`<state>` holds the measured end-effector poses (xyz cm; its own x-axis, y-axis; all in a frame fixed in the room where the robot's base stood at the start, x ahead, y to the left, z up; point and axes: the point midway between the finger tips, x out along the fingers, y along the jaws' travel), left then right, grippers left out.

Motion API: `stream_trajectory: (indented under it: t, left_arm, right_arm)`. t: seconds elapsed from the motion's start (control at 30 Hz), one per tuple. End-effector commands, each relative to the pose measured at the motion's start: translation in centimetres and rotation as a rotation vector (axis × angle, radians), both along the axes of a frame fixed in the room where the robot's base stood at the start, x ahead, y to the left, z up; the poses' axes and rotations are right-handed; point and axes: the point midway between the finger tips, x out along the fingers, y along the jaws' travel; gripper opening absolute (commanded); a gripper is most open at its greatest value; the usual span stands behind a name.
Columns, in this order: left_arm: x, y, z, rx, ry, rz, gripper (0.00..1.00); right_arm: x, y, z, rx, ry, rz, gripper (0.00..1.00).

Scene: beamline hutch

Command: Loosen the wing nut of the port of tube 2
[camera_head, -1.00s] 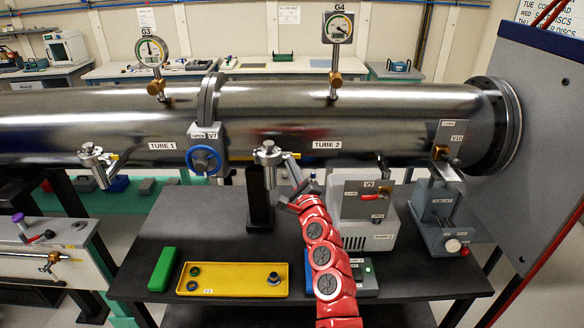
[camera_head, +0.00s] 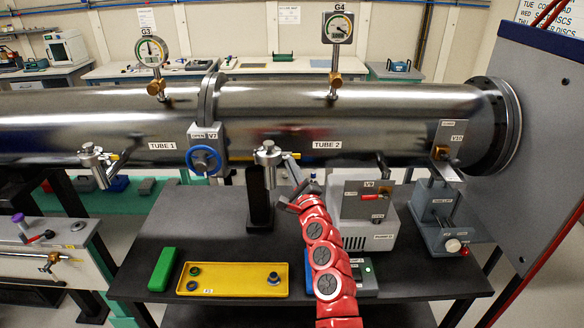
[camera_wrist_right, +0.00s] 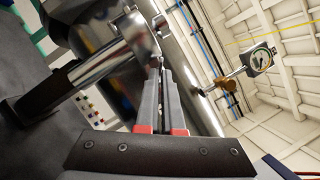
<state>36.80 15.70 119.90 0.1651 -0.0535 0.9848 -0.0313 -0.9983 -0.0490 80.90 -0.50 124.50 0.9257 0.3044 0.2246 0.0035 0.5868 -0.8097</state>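Tube 2 (camera_head: 380,120) is a long shiny steel pipe with a printed label. Its port (camera_head: 267,153) sticks out low at the front as a silver fitting with a clamp; in the right wrist view the port is a silver cylinder (camera_wrist_right: 100,72) at left. The wing nut is at the clamp's right side and mostly hidden by the fingers; a brassy tip (camera_head: 295,155) shows there. My right gripper (camera_head: 288,160) reaches up to it from below. In the right wrist view its fingers (camera_wrist_right: 157,66) are nearly together, pinched at the clamp on the wing nut. My left gripper is out of view.
A black bench (camera_head: 220,225) below holds a yellow tray (camera_head: 235,285) with small dark parts, a green block (camera_head: 162,270) and a grey pump box (camera_head: 368,215). Valve V7 with a blue handwheel (camera_head: 203,160) is left of the port. Gauge G4 (camera_head: 338,28) stands on tube 2.

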Motion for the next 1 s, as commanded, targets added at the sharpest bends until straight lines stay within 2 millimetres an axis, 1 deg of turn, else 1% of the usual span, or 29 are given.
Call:
stream_trajectory:
  t: [0.17, 0.37, 0.7, 1.0]
  left_arm:
    - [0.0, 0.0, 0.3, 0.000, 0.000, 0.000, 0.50]
    - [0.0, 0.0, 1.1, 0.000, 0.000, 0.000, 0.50]
    - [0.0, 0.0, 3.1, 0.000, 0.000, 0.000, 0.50]
    - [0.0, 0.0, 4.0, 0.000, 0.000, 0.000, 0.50]
  right_arm:
    - [0.0, 0.0, 0.2, -0.028, 0.000, 0.000, 0.00]
    - [0.0, -0.1, 0.4, -0.124, 0.002, 0.001, 0.00]
    - [0.0, -0.3, 0.8, -0.421, 0.004, 0.000, 0.00]
    - [0.0, -0.3, 1.2, -0.707, 0.000, -0.003, 0.00]
